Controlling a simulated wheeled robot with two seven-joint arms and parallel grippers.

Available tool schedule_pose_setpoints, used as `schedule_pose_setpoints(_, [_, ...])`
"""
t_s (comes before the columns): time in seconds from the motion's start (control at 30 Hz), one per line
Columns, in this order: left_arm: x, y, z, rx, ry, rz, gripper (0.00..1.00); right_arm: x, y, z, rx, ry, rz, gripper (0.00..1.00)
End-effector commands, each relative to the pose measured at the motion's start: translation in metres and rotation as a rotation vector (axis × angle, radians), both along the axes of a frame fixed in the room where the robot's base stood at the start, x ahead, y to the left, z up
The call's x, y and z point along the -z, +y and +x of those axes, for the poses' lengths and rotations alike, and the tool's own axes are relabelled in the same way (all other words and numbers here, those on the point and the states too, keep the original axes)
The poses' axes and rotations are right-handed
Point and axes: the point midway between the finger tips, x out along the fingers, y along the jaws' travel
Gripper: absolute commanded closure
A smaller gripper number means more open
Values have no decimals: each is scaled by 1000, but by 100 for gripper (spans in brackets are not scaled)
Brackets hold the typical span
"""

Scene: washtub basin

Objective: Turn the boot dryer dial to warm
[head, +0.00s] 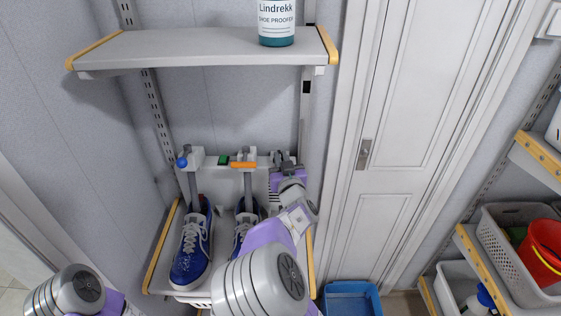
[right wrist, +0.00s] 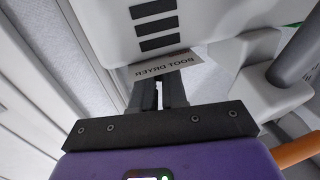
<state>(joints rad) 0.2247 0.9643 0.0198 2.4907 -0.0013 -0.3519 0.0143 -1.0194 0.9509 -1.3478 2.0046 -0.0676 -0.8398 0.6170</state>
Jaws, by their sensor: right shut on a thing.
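The boot dryer (head: 222,182) is a white unit at the back of the low shelf, with grey upright tubes. In the right wrist view its white body (right wrist: 205,25) fills the top, with dark vent slots and a "BOOT DRYER" label (right wrist: 165,66). My right gripper (head: 284,160) is at the dryer's right end. In the right wrist view its dark fingers (right wrist: 172,88) are nearly together beside the label, shut on what seems to be the dial. The fingers hide the dial, so its setting cannot be read. Only part of my left arm shows at bottom left; its gripper is out of view.
Blue shoes (head: 190,250) sit on the dryer's tubes. An orange lever (head: 243,165), green part (head: 223,160) and blue knob (head: 182,162) are along its top. A shelf (head: 200,48) with a shoe-proofer bottle (head: 277,22) hangs above. A blue bin (head: 352,300) is at lower right.

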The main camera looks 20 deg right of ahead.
Motion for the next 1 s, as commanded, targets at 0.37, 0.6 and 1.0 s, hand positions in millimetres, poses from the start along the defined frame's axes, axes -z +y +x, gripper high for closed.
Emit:
schedule_pose_setpoints(0.37, [18,0,0,0,0,0,100,-3,-9,1,-168,-14,6,100])
schedule_pose_setpoints(0.6, [26,0,0,0,0,0,100,-3,-12,1,-283,-13,-1,100])
schedule_pose_setpoints(1.0, [13,0,0,0,0,0,100,-5,-17,4,-530,-5,-2,100])
